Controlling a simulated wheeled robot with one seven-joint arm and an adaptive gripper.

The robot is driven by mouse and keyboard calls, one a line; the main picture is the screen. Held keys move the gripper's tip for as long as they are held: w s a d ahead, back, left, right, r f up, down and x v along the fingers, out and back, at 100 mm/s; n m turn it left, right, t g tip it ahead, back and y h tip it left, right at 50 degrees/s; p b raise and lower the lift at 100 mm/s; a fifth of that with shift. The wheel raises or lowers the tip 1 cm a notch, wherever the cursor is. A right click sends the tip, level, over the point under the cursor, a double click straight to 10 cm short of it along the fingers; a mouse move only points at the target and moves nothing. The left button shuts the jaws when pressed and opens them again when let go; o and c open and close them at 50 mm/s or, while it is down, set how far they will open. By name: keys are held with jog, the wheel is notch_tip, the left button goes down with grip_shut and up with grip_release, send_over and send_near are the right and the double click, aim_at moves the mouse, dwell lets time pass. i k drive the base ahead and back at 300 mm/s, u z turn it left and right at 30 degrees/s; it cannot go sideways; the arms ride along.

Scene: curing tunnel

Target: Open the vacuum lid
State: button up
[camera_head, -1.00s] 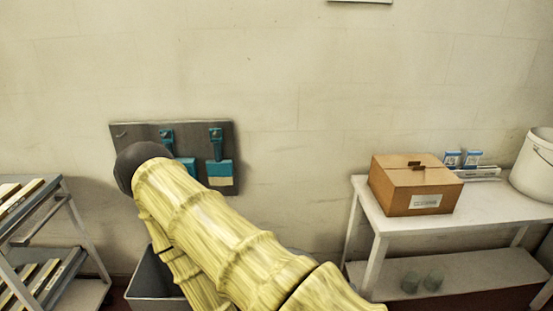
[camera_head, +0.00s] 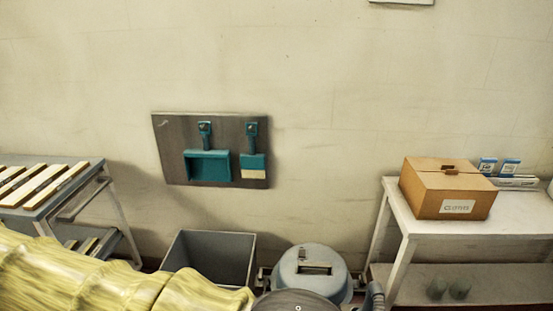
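The vacuum is a grey round drum at the bottom centre, standing on the floor by the wall. Its lid (camera_head: 312,264) is on top, with a slot-like handle or latch on it, and looks shut. The dark round end of my yellow-covered arm hides the front of the vacuum. A dark grey curved piece at its right may be its hose; I cannot tell. My gripper is out of view, and whether any part of my arm touches the vacuum cannot be seen.
A grey open bin (camera_head: 212,258) stands just left of the vacuum. A white table (camera_head: 450,228) with a cardboard box (camera_head: 447,190) is at the right. A rack (camera_head: 88,180) with wooden strips is at the left. A tool board (camera_head: 175,150) with a teal dustpan and brush hangs on the wall.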

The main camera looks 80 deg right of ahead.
aim_at(323, 271)
jog(key=u, duration=0.05)
jog(key=k, duration=1.15)
jog(key=z, duration=0.9)
